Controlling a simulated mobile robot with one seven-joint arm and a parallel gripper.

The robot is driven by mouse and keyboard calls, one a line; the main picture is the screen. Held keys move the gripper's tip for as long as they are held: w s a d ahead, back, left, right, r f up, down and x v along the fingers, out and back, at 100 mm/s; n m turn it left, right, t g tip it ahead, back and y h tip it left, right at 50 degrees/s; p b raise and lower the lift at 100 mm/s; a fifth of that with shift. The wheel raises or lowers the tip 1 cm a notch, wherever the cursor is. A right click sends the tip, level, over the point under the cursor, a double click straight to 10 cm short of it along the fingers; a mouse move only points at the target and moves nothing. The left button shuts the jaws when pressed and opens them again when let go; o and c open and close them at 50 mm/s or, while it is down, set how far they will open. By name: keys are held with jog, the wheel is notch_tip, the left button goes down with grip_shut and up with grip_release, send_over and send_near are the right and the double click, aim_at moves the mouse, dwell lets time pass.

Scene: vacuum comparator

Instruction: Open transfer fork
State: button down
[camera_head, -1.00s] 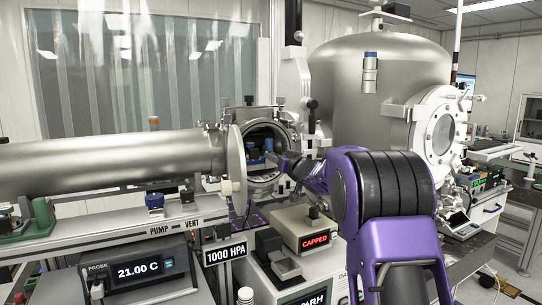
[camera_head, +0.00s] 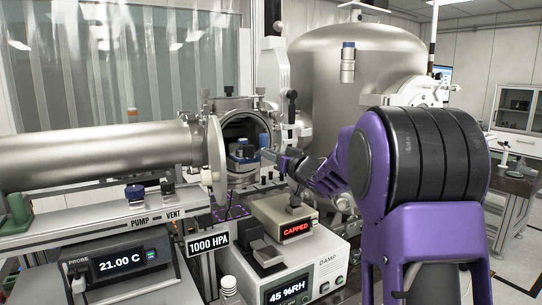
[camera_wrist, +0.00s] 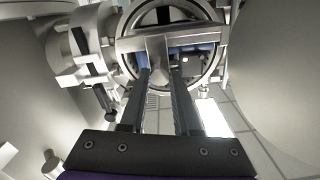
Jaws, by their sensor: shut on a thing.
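In the head view, a round chamber port (camera_head: 226,112) stands open, with blue and metal parts (camera_head: 243,152) inside it. My gripper (camera_head: 272,157) reaches into the right side of this opening from the right. In the wrist view, my gripper (camera_wrist: 161,72) has its two dark fingers close together on a grey metal piece (camera_wrist: 158,48) in front of the round port. This piece seems to be part of the transfer fork, but I cannot make out the whole fork. More blue parts (camera_wrist: 205,49) show behind it. The fingertip contact is small and partly hidden.
A long steel tube (camera_head: 90,155) lies left of the port, with a round flange (camera_head: 216,160) at its end. A large steel vessel (camera_head: 320,70) stands behind my arm. A box reading CAPPED (camera_head: 285,222) and a damp meter (camera_head: 300,275) sit below.

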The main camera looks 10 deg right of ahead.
jog(key=c, duration=0.6)
grip_release()
jog(key=v, duration=1.7)
jog(key=shift+s+r, duration=0.1)
jog(key=shift+s, duration=0.15)
jog(key=shift+w, duration=0.1)
